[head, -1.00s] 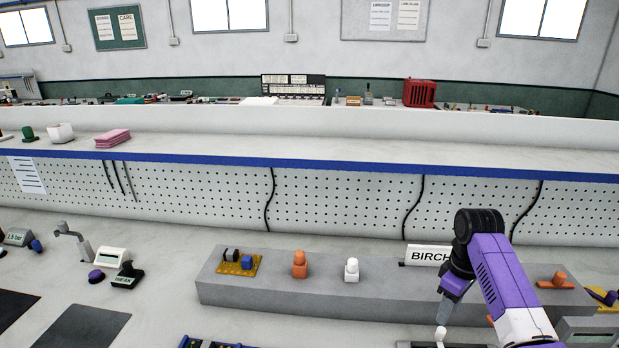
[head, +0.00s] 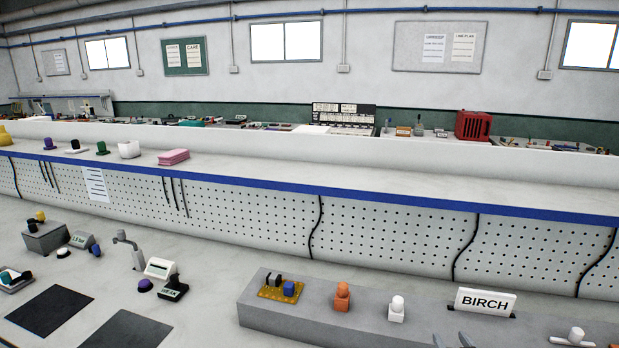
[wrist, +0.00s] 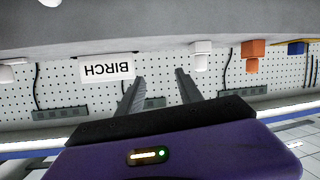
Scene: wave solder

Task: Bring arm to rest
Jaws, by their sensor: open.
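My gripper (head: 453,341) shows only as two grey fingertips at the bottom edge of the head view, in front of the grey raised block (head: 345,322). In the wrist view, my gripper (wrist: 160,88) has its two fingers spread, with nothing between them. That view is upside down. Beyond the fingers are a pegboard panel (wrist: 75,105) and the BIRCH sign (wrist: 107,69). The rest of my arm is out of the head view.
On the block stand the BIRCH sign (head: 485,301), a white piece (head: 397,308), an orange piece (head: 342,297), a yellow board (head: 281,290) and a white piece on a flat base (head: 573,337). Dark mats (head: 49,311) lie left. A blue-edged shelf (head: 400,204) runs behind.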

